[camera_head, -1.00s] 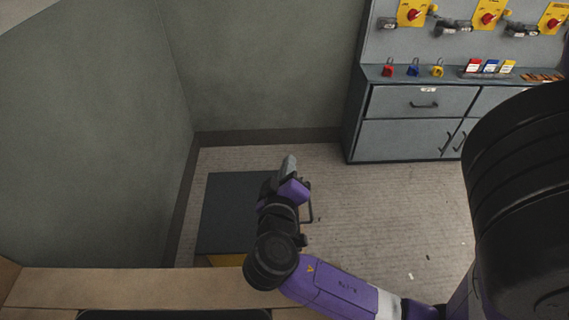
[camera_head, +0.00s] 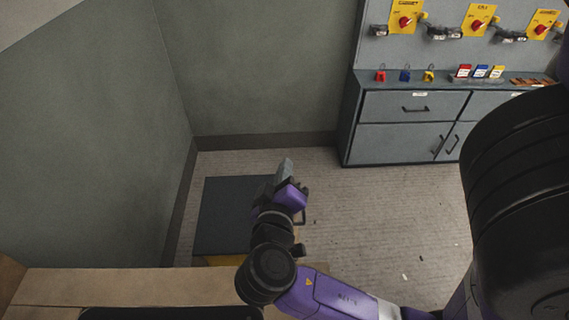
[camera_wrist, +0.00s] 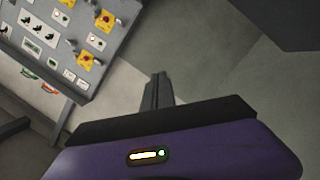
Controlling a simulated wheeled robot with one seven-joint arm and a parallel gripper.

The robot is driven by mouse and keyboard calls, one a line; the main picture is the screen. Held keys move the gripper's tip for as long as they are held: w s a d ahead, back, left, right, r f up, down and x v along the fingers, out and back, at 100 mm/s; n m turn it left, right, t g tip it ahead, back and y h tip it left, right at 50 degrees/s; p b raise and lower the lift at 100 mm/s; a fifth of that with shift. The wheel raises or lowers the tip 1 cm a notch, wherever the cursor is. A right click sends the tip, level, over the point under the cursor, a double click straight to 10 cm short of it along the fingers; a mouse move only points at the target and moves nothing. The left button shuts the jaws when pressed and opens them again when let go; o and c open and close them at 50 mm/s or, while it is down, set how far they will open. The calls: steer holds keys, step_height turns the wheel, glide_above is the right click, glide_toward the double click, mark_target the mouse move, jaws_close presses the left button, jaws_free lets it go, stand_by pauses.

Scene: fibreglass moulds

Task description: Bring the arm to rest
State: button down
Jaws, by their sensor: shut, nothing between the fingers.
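My gripper (camera_head: 285,168) shows in the head view at the end of my purple and black arm, above the floor near the dark mat. Its fingers are together and hold nothing. In the wrist view the shut fingers (camera_wrist: 158,90) point up the picture toward a grey wall, with nothing between them. The arm is bent, with its forearm running up from the lower middle of the head view.
A grey cabinet (camera_head: 400,140) with padlocks and cards on top stands at the back right. A panel with yellow and red switches (camera_head: 405,20) is above it. A wooden ledge (camera_head: 150,285) crosses the lower left.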

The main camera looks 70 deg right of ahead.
steer(key=a, duration=0.1)
steer(key=s+a+r, duration=0.1)
steer(key=a, duration=0.1)
steer(key=s+a, duration=0.1)
steer(key=shift+s+a+r, duration=0.2)
steer(key=shift+a, duration=0.2)
